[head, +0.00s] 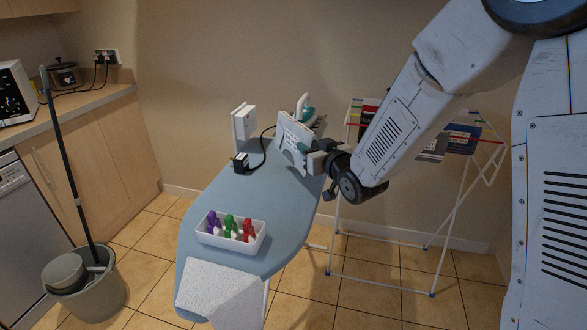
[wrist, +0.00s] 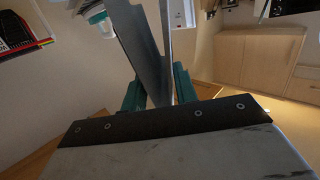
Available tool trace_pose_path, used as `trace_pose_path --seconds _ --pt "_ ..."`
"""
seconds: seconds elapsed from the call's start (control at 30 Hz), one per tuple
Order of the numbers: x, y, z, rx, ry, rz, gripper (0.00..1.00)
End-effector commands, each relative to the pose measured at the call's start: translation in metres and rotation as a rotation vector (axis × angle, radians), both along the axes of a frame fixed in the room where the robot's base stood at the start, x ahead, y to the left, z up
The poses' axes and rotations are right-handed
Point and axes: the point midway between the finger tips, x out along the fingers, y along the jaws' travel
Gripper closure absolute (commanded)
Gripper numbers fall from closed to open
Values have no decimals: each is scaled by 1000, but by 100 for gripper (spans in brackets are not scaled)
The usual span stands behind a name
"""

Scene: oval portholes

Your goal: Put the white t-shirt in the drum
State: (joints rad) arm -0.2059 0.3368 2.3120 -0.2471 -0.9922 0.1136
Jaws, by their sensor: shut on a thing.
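The drum is not in view.
The blue ironing board (head: 205,195) bears a peg tray (head: 232,236), a white textured cloth (head: 218,292) and an iron (head: 304,108) behind the held piece. A drying rack (head: 437,265) stands right. A mop bucket (head: 100,297) and counter (head: 95,100) are left.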

Motion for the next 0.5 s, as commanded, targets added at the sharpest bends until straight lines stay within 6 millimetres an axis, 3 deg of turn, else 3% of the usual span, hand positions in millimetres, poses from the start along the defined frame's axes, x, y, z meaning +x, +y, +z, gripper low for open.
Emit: trace_pose_path --seconds 0.17,0.5 --pt "-4 21 -22 1 -1 26 97" --pt "-4 22 -62 0 1 27 97"
